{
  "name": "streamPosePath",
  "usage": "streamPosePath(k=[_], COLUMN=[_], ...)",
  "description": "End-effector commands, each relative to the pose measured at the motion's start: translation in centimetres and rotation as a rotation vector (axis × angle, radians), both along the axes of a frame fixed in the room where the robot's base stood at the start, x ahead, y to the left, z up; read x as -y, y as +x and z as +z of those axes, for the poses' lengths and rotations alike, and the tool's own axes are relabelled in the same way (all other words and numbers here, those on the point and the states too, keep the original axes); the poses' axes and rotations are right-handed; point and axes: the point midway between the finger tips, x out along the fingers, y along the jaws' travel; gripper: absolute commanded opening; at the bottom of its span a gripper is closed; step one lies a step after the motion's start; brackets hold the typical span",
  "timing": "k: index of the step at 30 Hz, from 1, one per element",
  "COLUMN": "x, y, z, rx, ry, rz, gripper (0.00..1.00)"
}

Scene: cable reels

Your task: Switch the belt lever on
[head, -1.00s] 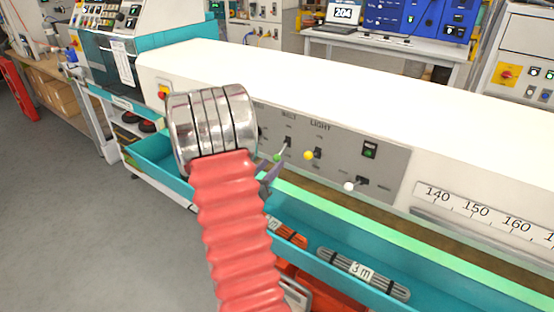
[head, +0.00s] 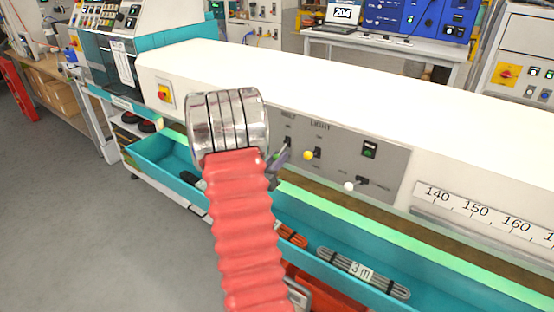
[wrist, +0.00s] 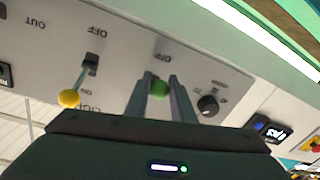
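The belt lever has a green knob (head: 277,157) below the BELT label on the grey control panel (head: 390,160). In the head view its stem angles down and left from its slot, and my gripper partly hides it. In the wrist view, which shows the panel upside down, the green knob (wrist: 160,88) sits between the two fingers of my gripper (wrist: 160,80), with an OFF label just beyond it. The fingers are apart, one on each side of the knob; whether they touch it I cannot tell. My gripper (head: 281,158) shows only in part behind my wrist in the head view.
The yellow-knobbed light lever (head: 308,155) is just right of the belt lever. A white-knobbed lever (head: 349,186) is lower right. A black dial (wrist: 208,104) and a red-yellow switch (head: 164,93) lie on the other side. A teal tray (head: 430,278) runs below.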

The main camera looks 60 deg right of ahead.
Motion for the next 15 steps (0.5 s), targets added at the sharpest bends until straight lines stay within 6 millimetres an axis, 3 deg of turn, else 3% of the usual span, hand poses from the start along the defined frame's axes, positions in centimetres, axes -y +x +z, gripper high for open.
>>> streamPosePath(k=[9, 15], x=[-0.02, -0.02], y=[0.05, 0.07], z=[0.0, 0.0], rx=[0.0, 0.0], ry=[0.0, 0.001], rz=[0.001, 0.002], gripper=[0.0, 0.0])
